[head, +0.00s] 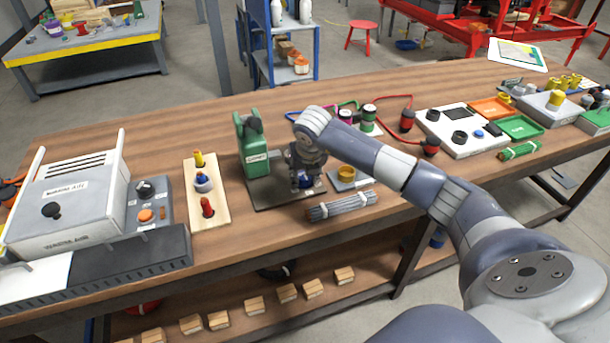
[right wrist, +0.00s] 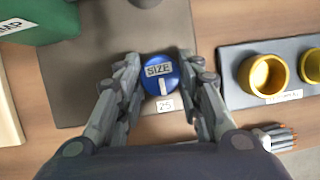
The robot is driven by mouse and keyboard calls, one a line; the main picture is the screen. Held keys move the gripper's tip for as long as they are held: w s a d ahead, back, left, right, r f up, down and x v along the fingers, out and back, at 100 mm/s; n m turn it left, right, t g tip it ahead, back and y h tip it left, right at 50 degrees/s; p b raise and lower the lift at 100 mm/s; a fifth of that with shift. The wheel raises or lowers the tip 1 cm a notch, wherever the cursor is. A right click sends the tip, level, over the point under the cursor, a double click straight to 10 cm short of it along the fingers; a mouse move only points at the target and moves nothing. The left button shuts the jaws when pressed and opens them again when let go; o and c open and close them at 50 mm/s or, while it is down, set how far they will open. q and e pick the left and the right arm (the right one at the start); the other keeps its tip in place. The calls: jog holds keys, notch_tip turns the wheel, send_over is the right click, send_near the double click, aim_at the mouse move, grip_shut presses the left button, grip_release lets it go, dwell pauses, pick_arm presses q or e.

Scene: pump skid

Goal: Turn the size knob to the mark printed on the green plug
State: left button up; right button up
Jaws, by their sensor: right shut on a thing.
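The size knob (right wrist: 160,76) is a round blue knob with a SIZE label, in the middle of the right wrist view. Its white pointer line points down toward a small tag reading 25 (right wrist: 165,104). Other marks around it are not readable. My right gripper (right wrist: 160,66) is shut on the knob, one finger at each side. In the head view my right gripper (head: 307,180) reaches down in front of the green crimp machine (head: 254,150), hiding most of the knob. I cannot make out the green plug or its mark. My left gripper is not in view.
A board (head: 218,212) with yellow, blue and red plugs stands left of the machine. A grey bundle (head: 340,206) lies in front, and a holder with yellow cups (right wrist: 262,76) stands to the right. A grey wave-solder machine (head: 70,205) fills the bench's left end.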

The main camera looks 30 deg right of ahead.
jog(key=shift+m, duration=0.3)
jog(key=o, duration=1.1)
jog(key=shift+c, duration=0.2)
jog(key=shift+r, duration=0.25)
jog(key=v, duration=1.1)
jog(key=shift+a+r, duration=0.15)
jog(key=shift+r, duration=0.15)
jog(key=shift+s, duration=0.1)
